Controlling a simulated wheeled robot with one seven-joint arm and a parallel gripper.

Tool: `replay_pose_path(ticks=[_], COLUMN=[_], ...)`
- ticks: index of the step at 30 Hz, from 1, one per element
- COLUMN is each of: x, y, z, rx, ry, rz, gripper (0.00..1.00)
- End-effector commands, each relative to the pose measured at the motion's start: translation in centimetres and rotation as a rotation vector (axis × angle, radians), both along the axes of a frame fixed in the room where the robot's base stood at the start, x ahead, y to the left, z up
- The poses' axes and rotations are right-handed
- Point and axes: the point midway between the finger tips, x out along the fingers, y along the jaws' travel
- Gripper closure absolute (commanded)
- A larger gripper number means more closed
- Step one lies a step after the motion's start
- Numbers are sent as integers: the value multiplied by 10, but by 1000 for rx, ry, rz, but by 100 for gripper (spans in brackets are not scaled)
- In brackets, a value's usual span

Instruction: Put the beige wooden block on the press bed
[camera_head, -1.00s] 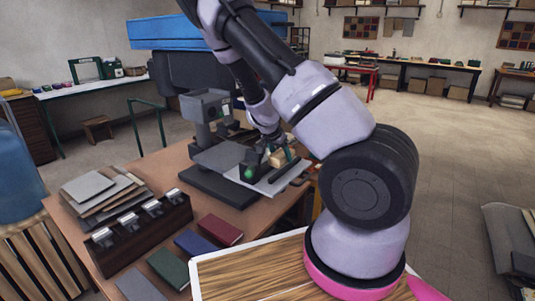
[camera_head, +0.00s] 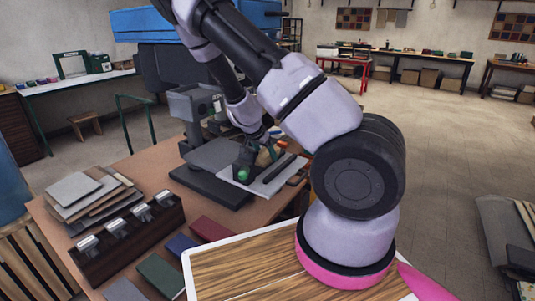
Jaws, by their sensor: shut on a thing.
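The beige wooden block (camera_head: 264,157) is small and partly hidden in the view, between the fingers of my gripper (camera_head: 265,151). My gripper points down and is shut on the block. It is over the press area, near the black part with a green knob. The press (camera_head: 195,103) is a dark grey machine on the brown table, with a grey flat plate (camera_head: 210,153) at its front that looks like its bed. I cannot tell whether the block touches anything below it.
A pale plate (camera_head: 270,183) with a black bar juts out at the press's right. A dark rack (camera_head: 128,240), stacked grey boards (camera_head: 84,190) and red (camera_head: 213,229), blue and green covers lie on the table's left and front. A wood-topped board (camera_head: 240,272) is at the front.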

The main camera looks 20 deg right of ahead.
Motion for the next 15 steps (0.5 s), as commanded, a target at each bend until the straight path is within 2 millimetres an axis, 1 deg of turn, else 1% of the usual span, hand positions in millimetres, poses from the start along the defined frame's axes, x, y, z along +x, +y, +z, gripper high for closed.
replay_pose_path(ticks=[5, 6, 8, 9, 15], x=[0, 0, 0, 0, 0], y=[-1, -1, 0, 0, 0], z=[-1, -2, -2, -2, -2], rx=[0, -1, 0, 0, 0], ry=[1, 1, 0, 0, 0], rz=[0, 0, 1, 1, 1], gripper=[100, 28, 5, 2, 2])
